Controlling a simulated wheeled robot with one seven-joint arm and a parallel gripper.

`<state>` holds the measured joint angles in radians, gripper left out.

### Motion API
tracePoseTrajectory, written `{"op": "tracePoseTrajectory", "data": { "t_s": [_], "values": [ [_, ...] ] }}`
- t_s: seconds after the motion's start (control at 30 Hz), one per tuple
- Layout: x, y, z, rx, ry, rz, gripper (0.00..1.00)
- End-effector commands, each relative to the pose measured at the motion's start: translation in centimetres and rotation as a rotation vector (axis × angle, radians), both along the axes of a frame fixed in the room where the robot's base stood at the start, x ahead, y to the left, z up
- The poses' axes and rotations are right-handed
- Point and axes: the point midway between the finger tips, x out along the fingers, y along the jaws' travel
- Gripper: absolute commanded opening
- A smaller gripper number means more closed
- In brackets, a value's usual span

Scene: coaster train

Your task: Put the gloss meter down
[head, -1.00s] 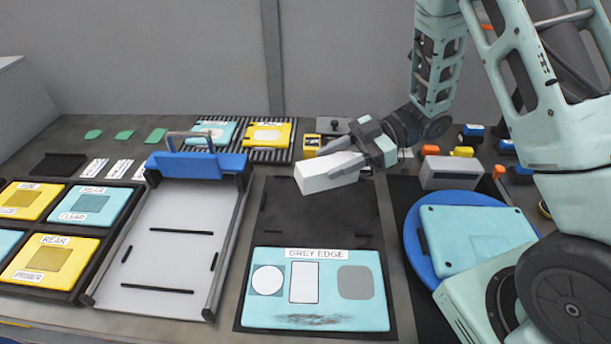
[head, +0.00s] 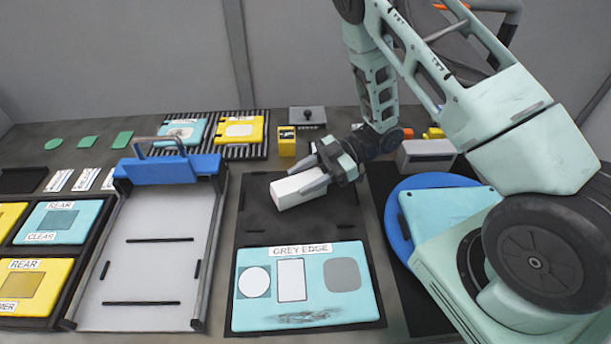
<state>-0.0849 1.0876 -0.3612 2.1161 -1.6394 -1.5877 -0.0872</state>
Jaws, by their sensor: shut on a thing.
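The gloss meter looks to be the white block (head: 292,191) in the head view. My gripper (head: 314,180) is shut on its right end, with a grey finger on each side. The block lies over the bare back part of a dark mat (head: 255,218), behind the light-blue panel marked GREY EDGE (head: 260,312). I cannot tell whether its underside touches the mat. The gripper hides the block's far right end.
A tray with a blue clamp bar (head: 168,170) stands to the left. A small yellow box (head: 287,142) is close behind the gripper. A grey box (head: 427,156) and a blue round disc (head: 393,222) are to the right.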

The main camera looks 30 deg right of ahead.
Motion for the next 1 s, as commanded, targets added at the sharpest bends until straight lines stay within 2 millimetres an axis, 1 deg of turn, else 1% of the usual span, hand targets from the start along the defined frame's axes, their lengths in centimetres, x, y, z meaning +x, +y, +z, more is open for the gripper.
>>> {"op": "tracePoseTrajectory", "data": {
  "t_s": [0.1,0.37,0.87,0.9,0.93,0.97,1.0],
  "values": [
    [0.0,0.0,-0.4,0.002,-0.002,0.001,0.07],
    [0.0,0.0,-0.5,0.002,-0.002,0.001,0.07],
    [-0.1,0.0,-2.0,-0.001,0.000,0.001,0.07],
    [-0.1,0.0,-2.1,-0.003,0.002,0.002,0.54],
    [-0.1,0.0,-2.1,-0.003,0.002,0.002,0.62],
    [-0.1,0.0,-2.1,-0.003,0.002,0.002,0.68],
    [-0.1,0.1,-2.2,-0.003,0.002,0.002,0.68]
  ]
}}
